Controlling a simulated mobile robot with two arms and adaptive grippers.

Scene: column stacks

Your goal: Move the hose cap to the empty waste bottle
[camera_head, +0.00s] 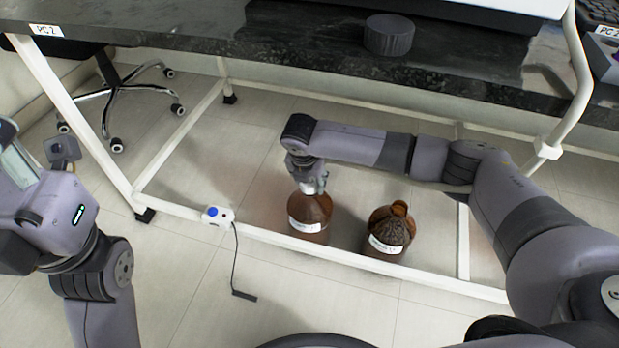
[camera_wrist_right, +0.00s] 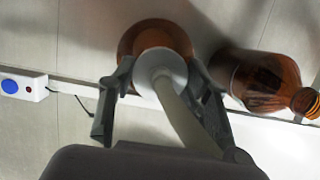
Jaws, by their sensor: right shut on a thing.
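The white hose cap (camera_wrist_right: 163,70), with a pale hose running from it toward the camera, is between the fingers of my right gripper (camera_wrist_right: 158,82). In the head view my right gripper (camera_head: 314,187) is at the top of the left brown bottle (camera_head: 309,210), shut on the cap. The cap is over or on that bottle's neck; contact with the rim cannot be told. The right brown bottle (camera_head: 388,235) stands apart from it; its ridged neck (camera_wrist_right: 305,103) shows without a white cap. My left arm is at the left; its fingers do not show.
Both bottles stand on the tiled floor under the dark bench (camera_head: 290,55), behind its white lower rail (camera_head: 350,262). A white box with a blue button (camera_head: 217,215) and a cable is on the rail. A dark cylinder (camera_head: 389,35) stands on the bench.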

